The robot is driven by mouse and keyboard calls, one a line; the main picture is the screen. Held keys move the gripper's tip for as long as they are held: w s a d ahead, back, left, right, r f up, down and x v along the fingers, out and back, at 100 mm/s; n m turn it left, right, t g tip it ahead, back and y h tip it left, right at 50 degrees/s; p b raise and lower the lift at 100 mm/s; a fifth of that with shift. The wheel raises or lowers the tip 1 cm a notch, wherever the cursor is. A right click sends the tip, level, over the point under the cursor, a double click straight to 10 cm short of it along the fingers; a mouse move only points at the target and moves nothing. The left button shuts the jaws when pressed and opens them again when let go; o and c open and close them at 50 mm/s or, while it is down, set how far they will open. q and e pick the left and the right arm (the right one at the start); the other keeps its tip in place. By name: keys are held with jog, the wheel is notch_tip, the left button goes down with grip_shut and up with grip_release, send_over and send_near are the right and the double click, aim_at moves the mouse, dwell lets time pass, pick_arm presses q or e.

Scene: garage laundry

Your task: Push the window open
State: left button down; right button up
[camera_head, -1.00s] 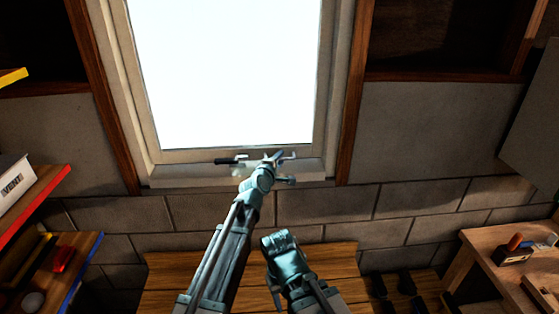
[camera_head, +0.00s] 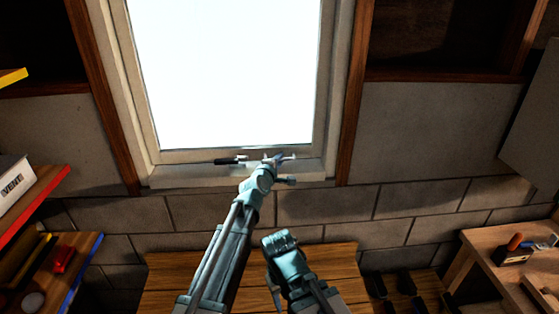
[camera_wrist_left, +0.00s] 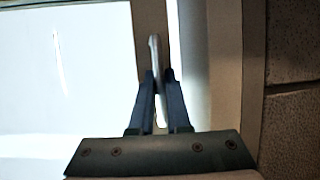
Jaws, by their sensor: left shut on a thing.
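The window (camera_head: 225,75) is a bright pane in a pale frame on the wall ahead. At its bottom rail is a handle (camera_head: 229,161) with a dark grip and a pale bar running right. My left gripper (camera_head: 277,160) is at this bar, by the sill. In the left wrist view the left gripper (camera_wrist_left: 158,78) is shut on the pale end of the handle (camera_wrist_left: 154,48), with its two dark fingers on either side. My right arm (camera_head: 288,265) is low in front of the wooden bench. Its fingertips cannot be made out.
A pale sill (camera_head: 240,174) runs under the window. A wooden bench (camera_head: 165,275) stands below it. A shelf unit (camera_head: 62,180) with a white box is at the left. A workbench (camera_head: 485,240) with tools is at the right. Dark open cabinets flank the window above.

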aim_at(278, 151)
dwell(0.7)
pick_arm(q)
jog(key=w, duration=0.6)
jog(key=shift+w+f, duration=0.2)
jog(key=shift+w, duration=0.15)
jog(key=shift+s, duration=0.1)
jog(key=c, duration=1.2)
grip_release()
jog(key=shift+o, duration=0.2)
jog(key=shift+s, duration=0.1)
jog(key=p+v, duration=0.2)
jog(key=v, duration=1.1)
jog(key=shift+s+a, duration=0.15)
jog(key=shift+s, duration=0.2)
jog(key=shift+r, duration=0.1)
